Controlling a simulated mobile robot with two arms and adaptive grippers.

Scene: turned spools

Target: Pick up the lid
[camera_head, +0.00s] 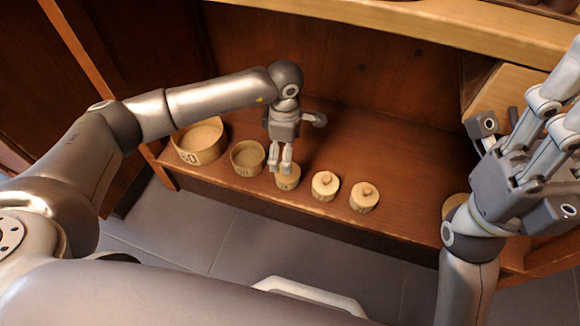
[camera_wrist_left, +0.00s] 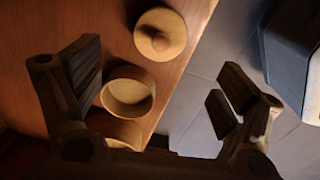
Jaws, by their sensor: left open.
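Two small round wooden pots wear knobbed lids: one lid (camera_head: 325,182) in the middle of the shelf, another lid (camera_head: 364,192) to its right. In the left wrist view a knobbed lid (camera_wrist_left: 160,34) shows at the top, beyond the open pot. My left gripper (camera_head: 283,164) is open and points down over a small open pot (camera_head: 288,183), which it partly hides. In the left wrist view this pot (camera_wrist_left: 128,92) appears empty between the spread fingers. My right gripper (camera_head: 550,120) is raised at the right, its fingertips cut off by the frame edge.
A large open bowl (camera_head: 199,144) and a medium open bowl (camera_head: 247,158) stand to the left on the wooden shelf (camera_head: 400,165). A higher ledge (camera_head: 400,22) runs along the back.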

